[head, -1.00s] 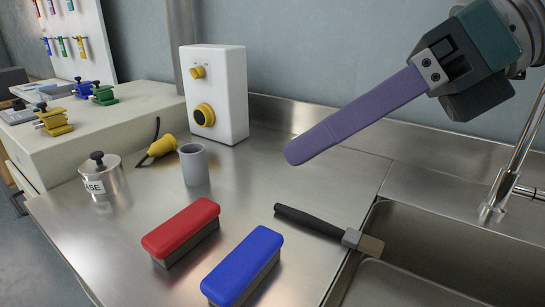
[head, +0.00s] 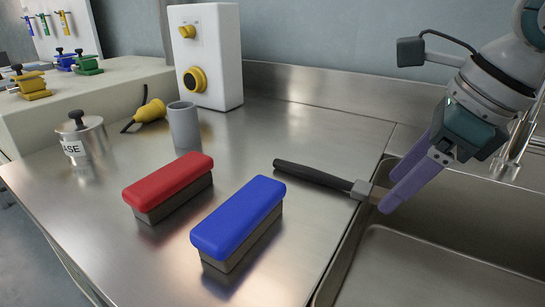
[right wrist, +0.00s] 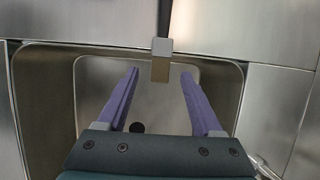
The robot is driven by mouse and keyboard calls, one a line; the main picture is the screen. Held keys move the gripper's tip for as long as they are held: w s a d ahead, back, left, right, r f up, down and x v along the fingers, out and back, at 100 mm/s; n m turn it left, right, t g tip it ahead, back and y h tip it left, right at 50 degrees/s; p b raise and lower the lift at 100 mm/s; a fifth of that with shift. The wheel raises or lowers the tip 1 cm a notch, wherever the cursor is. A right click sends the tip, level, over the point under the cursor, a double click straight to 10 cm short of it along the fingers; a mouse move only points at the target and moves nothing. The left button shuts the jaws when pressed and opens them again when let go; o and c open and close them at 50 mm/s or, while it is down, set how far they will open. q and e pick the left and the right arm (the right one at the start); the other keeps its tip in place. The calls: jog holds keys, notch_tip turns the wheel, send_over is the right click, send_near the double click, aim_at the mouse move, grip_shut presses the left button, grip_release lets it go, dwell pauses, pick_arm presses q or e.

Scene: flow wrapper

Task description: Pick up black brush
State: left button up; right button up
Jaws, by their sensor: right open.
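The black brush has a dark handle (head: 312,175), a grey collar and a tan tip. It lies on the steel counter, its tip end reaching over the sink's edge. In the right wrist view its grey collar (right wrist: 162,47) and tan tip show at the top middle, between the lines of my fingers. My right gripper (head: 390,194) has purple fingers and is open. It is above the sink's edge by the brush's tip end, and its fingers partly cover that end in the head view. I cannot tell whether they touch. My left gripper is not in view.
A red-topped block (head: 168,185) and a blue-topped block (head: 238,218) stand left of the brush. A grey cup (head: 184,125), a yellow plug (head: 150,111), a lidded steel pot (head: 82,137) and a white control box (head: 212,55) are farther back. The sink (head: 410,265) lies right.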

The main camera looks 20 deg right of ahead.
jog(key=shift+w+a+f, duration=0.15)
jog(key=shift+w+f, duration=0.1)
jog(key=shift+f, duration=0.35)
grip_shut()
